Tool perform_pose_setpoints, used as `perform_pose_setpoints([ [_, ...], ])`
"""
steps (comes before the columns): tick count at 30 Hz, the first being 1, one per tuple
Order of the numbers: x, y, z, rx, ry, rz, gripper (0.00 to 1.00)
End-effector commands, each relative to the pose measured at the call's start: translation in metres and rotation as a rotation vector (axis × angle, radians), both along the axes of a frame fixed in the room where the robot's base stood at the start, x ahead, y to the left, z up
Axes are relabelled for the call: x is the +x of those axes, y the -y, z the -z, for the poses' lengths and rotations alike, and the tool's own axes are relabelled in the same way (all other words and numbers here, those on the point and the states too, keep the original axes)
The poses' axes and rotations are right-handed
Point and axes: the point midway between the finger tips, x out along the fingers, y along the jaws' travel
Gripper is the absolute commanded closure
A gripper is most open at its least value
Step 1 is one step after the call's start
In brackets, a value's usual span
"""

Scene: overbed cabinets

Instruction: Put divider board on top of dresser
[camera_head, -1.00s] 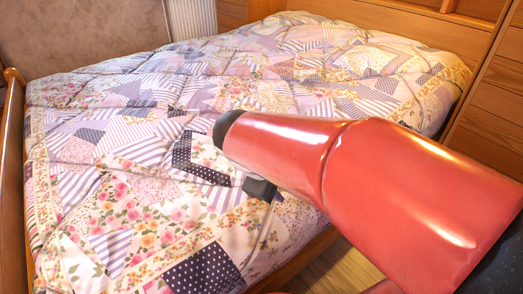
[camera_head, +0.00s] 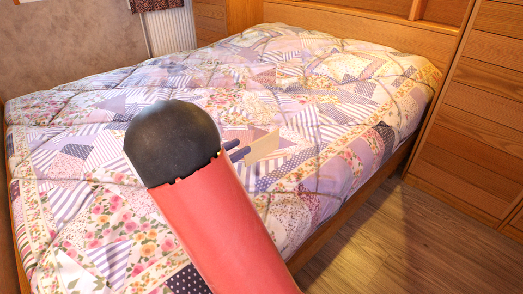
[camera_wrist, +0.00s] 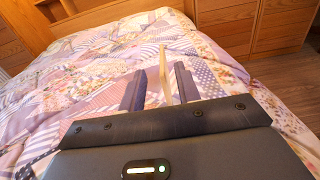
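The divider board (camera_head: 263,146) is a thin, pale wooden panel at the end of my gripper (camera_head: 237,150) in the head view, over the bed. In the wrist view, the board (camera_wrist: 163,75) shows nearly edge-on between the two dark fingers of my gripper (camera_wrist: 160,88) and sticks out past their tips. My red arm hides part of the gripper in the head view. A wooden unit with drawer-like fronts (camera_head: 475,110), possibly the dresser, stands at the right; its top is out of view.
The bed with a patchwork quilt (camera_head: 90,120) fills the middle, below the gripper. A wooden headboard (camera_head: 370,40) is behind it. Bare wooden floor (camera_head: 370,235) lies between the bed and the right-hand unit. A white radiator (camera_head: 168,32) is at the back wall.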

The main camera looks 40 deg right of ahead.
Motion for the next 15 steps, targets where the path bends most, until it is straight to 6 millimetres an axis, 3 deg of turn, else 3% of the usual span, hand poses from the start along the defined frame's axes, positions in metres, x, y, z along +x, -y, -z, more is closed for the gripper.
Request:
perform_pose_setpoints([
  [1, 0.000, 0.000, 0.015, -0.001, -0.006, 0.001, 0.67],
  [5, -0.001, 0.000, 0.040, 0.000, -0.004, 0.001, 0.67],
  [9, 0.002, 0.020, 0.034, 0.002, 0.003, 0.003, 0.67],
  [15, 0.003, 0.030, 0.033, 0.001, 0.002, 0.002, 0.67],
])
